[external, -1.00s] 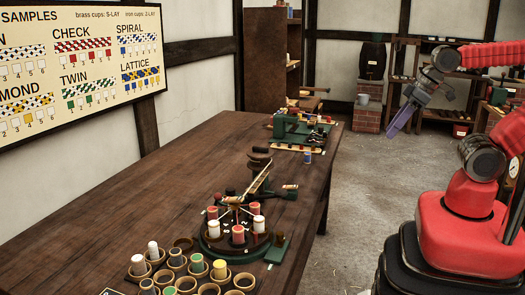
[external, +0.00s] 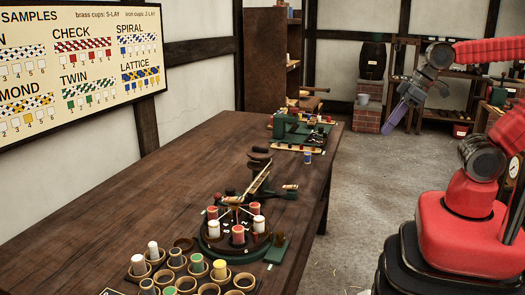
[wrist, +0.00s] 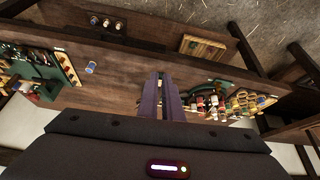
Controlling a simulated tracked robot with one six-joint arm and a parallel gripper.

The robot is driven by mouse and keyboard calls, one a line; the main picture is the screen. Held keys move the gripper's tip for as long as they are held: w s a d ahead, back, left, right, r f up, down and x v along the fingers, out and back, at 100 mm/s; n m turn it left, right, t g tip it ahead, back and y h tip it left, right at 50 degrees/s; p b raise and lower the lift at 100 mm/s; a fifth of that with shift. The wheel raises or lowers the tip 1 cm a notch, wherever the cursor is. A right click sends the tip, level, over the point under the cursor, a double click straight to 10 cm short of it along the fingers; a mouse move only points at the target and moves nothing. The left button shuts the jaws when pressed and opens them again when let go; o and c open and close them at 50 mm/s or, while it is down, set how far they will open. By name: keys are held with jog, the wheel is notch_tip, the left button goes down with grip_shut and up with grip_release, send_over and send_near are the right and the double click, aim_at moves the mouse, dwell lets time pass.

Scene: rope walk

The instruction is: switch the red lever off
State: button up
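My gripper (external: 388,130) is held in the air right of the long table, well apart from everything on it. In the wrist view its two purple fingers (wrist: 163,76) lie close together with nothing between them. I cannot make out a red lever for certain. A green machine (external: 290,127) with small red parts stands at the table's far end; it also shows at the left of the wrist view (wrist: 40,68). Nearer, a round braiding stand (external: 232,240) holds red and white bobbins, and a small reddish-tipped piece (external: 290,187) sticks out beside it.
The long wooden table (external: 140,170) has a wide bare stretch. Several cups (external: 208,290) with bobbins stand at its near end. A small blue bobbin (external: 308,157) stands near the green machine. A samples board (external: 75,55) hangs on the wall. Shelves and a brick pedestal (external: 367,118) stand behind.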

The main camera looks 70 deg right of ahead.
aim_at(216, 203)
jog(key=w+a+n, duration=0.1)
jog(key=w, duration=0.2)
jog(key=w+a+r+n+y, duration=0.1)
jog(key=w+a+n, duration=0.1)
jog(key=w, duration=0.2)
jog(key=w+a+n+y, duration=0.1)
jog(key=w+n, duration=0.1)
jog(key=w, duration=0.1)
jog(key=shift+w+a+r, duration=0.25)
jog(key=shift+w+r, duration=0.05)
jog(key=shift+r, duration=0.05)
grip_shut()
jog(key=w+a+f+n+y, duration=0.1)
jog(key=w+a+f+n, duration=0.2)
jog(key=w, duration=0.7)
jog(key=w+a+f+n+y, duration=0.1)
jog(key=w+a+f+n, duration=0.3)
jog(key=w, duration=0.6)
jog(key=w+a+f+n+y, duration=0.1)
jog(key=w+a+f+n, duration=0.3)
jog(key=w+f, duration=0.3)
jog(key=w+n, duration=0.1)
jog(key=w, duration=0.2)
jog(key=shift+a+n+g+y, duration=0.2)
jog(key=shift+n+g+y, duration=0.1)
jog(key=shift+n+y, duration=0.1)
jog(key=shift+w, duration=0.15)
